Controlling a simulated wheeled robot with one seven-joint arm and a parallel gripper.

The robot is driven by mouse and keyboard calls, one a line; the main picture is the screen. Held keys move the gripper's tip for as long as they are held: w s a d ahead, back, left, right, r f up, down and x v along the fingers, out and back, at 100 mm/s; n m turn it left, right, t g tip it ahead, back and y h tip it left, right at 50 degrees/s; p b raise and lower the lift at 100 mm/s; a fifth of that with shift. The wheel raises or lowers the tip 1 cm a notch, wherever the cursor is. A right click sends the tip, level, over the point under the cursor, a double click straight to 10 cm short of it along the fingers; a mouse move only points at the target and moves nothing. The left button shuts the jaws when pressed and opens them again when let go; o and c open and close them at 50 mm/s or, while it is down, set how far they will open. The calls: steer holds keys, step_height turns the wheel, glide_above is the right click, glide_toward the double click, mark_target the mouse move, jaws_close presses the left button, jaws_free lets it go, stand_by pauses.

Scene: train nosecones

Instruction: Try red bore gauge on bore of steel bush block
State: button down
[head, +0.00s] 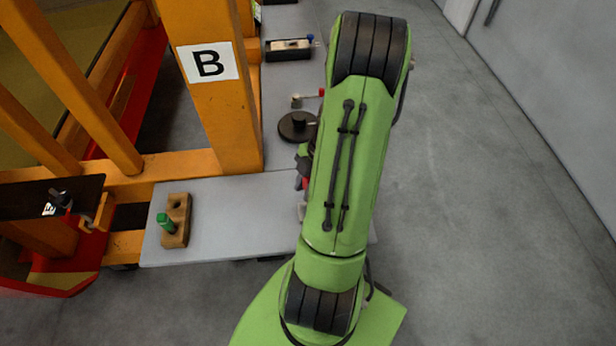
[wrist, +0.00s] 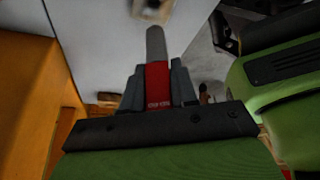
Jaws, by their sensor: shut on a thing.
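My gripper (wrist: 158,88) is shut on the red bore gauge (wrist: 158,84). In the wrist view the gauge's red body sits between the two dark fingers, with its plain grey cylindrical end pointing away from them. In the head view my arm hides most of the gripper. A blurred, pale block-like thing (wrist: 152,10) lies at the top edge of the wrist view, apart from the gauge's tip. I cannot tell whether it is the steel bush block. A small light grey part (head: 302,212) shows beside my arm in the head view, mostly hidden.
A wooden holder (head: 178,205) with a green-topped gauge (head: 165,221) stands on the left of the grey bench (head: 235,225). A black round stand (head: 298,126) and a dark tray (head: 289,52) are farther back. An orange post (head: 220,110) marked B rises behind the bench.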

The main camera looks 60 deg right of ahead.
steer(key=shift+s+d, duration=0.15)
steer(key=shift+s, duration=0.1)
steer(key=shift+w+a, duration=0.25)
steer(key=shift+s+d+f+b, duration=0.15)
steer(key=shift+f+b, duration=0.2)
steer(key=shift+b, duration=0.15)
step_height(320, 180, down, 5)
steer(key=b, duration=0.5)
steer(key=shift+f+b, duration=0.35)
steer(key=shift+b, duration=0.3)
stand_by(0.9)
steer(key=shift+r+p, duration=1.95)
steer(key=shift+r, duration=1.2)
steer(key=shift+f, duration=0.1)
